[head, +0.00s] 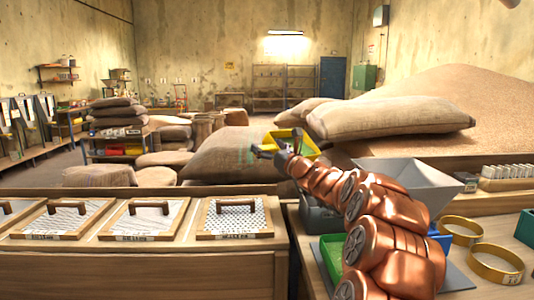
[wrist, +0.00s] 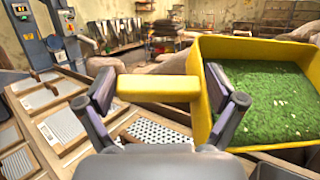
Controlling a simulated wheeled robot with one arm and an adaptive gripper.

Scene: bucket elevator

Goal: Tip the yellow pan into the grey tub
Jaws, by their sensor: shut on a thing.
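My gripper (head: 270,148) is raised over the counter and shut on the handle of the yellow pan (head: 284,133). In the wrist view, the handle (wrist: 158,88) lies between the two fingers, and the pan (wrist: 202,112) sits to the right. The pan holds green granules (wrist: 270,100) with a few pale bits and looks roughly level. A dark grey tub (head: 318,220) stands on the counter below, partly hidden behind my arm. I cannot see inside it.
A grey hopper (head: 410,182) stands right of my arm. A green tray (head: 331,258) lies in front of the tub. Brass rings (head: 497,263) lie at the right. Framed sieve panels (head: 232,217) cover the left counter. Sacks (head: 235,155) and a grain heap (head: 470,100) lie behind.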

